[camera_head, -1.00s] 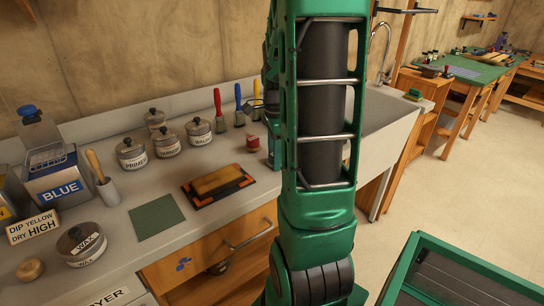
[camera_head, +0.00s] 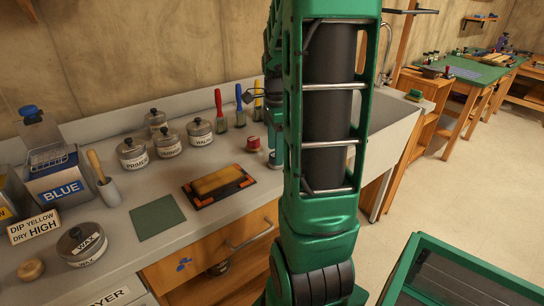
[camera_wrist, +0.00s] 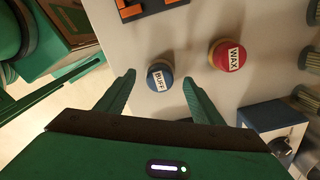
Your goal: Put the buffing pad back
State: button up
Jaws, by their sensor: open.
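The buffing pad (camera_wrist: 159,77) is a round blue knob labelled BUFF, standing on the pale counter in the wrist view. My gripper (camera_wrist: 158,82) is open, with its green fingers spread to the left and right of the pad. In the head view my arm hides my gripper and most of the area around the buffing pad.
A dark tray with orange corners (camera_head: 219,187) holds a yellow-brown block. A sink (camera_head: 385,130) lies beyond my arm.

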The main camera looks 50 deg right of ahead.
notch_tip(320, 180, up, 9)
jog(key=s+a+f+n, duration=0.3)
jog(key=s+a+n, duration=0.4)
jog(key=a+n, duration=0.1)
jog(key=s+a+f+n, duration=0.3)
jog(key=s+a+n, duration=0.4)
jog(key=n, duration=0.4)
jog(key=shift+a+f, duration=0.25)
jog(key=shift+a, duration=0.6)
